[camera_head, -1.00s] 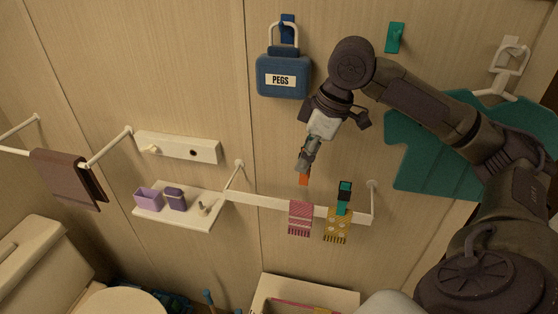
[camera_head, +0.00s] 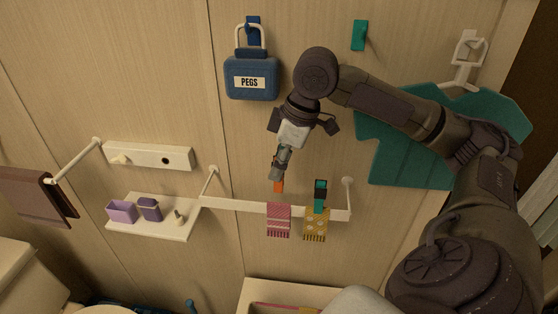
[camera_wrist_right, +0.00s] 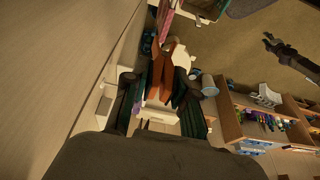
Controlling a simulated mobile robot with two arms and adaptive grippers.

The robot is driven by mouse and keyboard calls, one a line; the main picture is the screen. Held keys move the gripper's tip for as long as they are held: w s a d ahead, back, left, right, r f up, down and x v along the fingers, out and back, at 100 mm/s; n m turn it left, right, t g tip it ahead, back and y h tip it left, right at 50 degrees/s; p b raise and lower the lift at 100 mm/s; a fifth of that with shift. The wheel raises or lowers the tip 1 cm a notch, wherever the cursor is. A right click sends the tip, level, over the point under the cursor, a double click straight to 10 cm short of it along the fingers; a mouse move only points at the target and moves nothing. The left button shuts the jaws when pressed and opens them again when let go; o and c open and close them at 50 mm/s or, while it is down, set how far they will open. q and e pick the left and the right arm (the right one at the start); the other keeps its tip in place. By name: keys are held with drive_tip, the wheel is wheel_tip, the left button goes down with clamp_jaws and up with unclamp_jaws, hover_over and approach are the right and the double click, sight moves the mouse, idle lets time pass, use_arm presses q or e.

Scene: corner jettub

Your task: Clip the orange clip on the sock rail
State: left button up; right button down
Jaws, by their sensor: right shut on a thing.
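The white sock rail (camera_head: 238,205) runs along the wall. A pink patterned sock (camera_head: 279,221) hangs over it, and a yellow sock (camera_head: 316,226) hangs to its right with a teal clip (camera_head: 320,194) on it. My right gripper (camera_head: 280,169) points down and is shut on the orange clip (camera_head: 279,186). The clip's lower end is just above the pink sock's top edge in the head view, with a small gap. In the right wrist view the orange clip (camera_wrist_right: 161,84) stands between my dark fingers, its two arms spread.
A small shelf (camera_head: 150,228) with a purple cup joins the rail's left end. A blue PEGS bag (camera_head: 251,79) hangs above, left of my arm. A teal cloth (camera_head: 415,165) hangs behind the arm. A white box (camera_head: 255,291) stands below.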

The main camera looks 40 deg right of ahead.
drive_tip(key=shift+f+b, duration=1.5)
drive_tip(key=shift+f, duration=1.4)
drive_tip(key=c, duration=0.8)
unclamp_jaws()
drive_tip(key=shift+c, duration=0.2)
drive_tip(key=shift+r, duration=0.15)
drive_tip(key=v, duration=1.1)
drive_tip(key=shift+s+r, duration=0.15)
drive_tip(key=shift+r, duration=0.2)
drive_tip(key=shift+d+f, duration=0.1)
